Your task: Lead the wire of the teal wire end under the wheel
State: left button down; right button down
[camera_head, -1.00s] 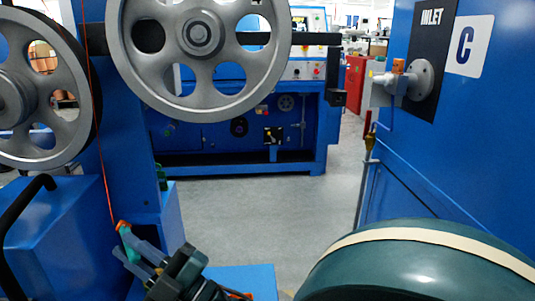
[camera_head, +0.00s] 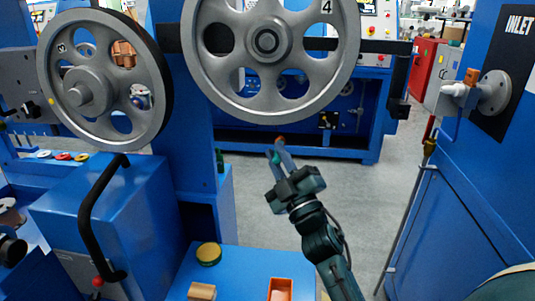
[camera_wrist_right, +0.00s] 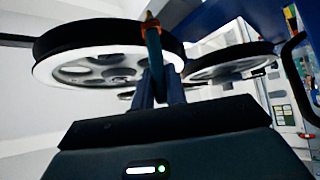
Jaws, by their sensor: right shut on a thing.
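My right gripper (camera_head: 281,155) is shut on the teal wire end (camera_head: 276,158), which has an orange-red top. In the right wrist view the teal wire end (camera_wrist_right: 154,52) stands up between the fingers (camera_wrist_right: 159,88), with an orange band near its tip. The large grey spoked wheel (camera_head: 275,104), marked 4, is at the top middle. In the head view the gripper appears just below its lower rim; the gap in depth is hard to judge. A second grey wheel (camera_head: 60,95) is at the left. I cannot make out the wire now. My left gripper is not in view.
A blue box with a black curved handle (camera_head: 88,215) stands at the lower left. A blue tabletop (camera_head: 235,265) carries a yellow-topped tin (camera_head: 208,254), a wooden block (camera_head: 201,291) and an orange bin (camera_head: 280,282). The blue INLET cabinet (camera_head: 460,200) is at the right. Grey floor is open between.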

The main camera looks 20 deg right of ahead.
pick_arm(q)
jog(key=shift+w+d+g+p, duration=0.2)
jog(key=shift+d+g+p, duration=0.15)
jog(key=shift+p, duration=0.35)
pick_arm(e)
jog(key=s+d+r, duration=0.1)
jog(key=s+d, duration=0.2)
jog(key=d, duration=0.2)
jog(key=shift+s+d+r, duration=0.2)
jog(key=shift+d, duration=0.05)
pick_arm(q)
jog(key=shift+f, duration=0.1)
pick_arm(e)
jog(key=shift+s+d, duration=0.1)
pick_arm(q)
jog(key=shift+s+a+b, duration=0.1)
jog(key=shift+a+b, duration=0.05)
jog(key=shift+b, duration=0.35)
pick_arm(e)
jog(key=s+d+f, duration=0.1)
jog(key=s+d, duration=0.4)
jog(key=shift+s+d+f, duration=0.15)
jog(key=shift+f, duration=0.2)
jog(key=shift+r, duration=0.1)
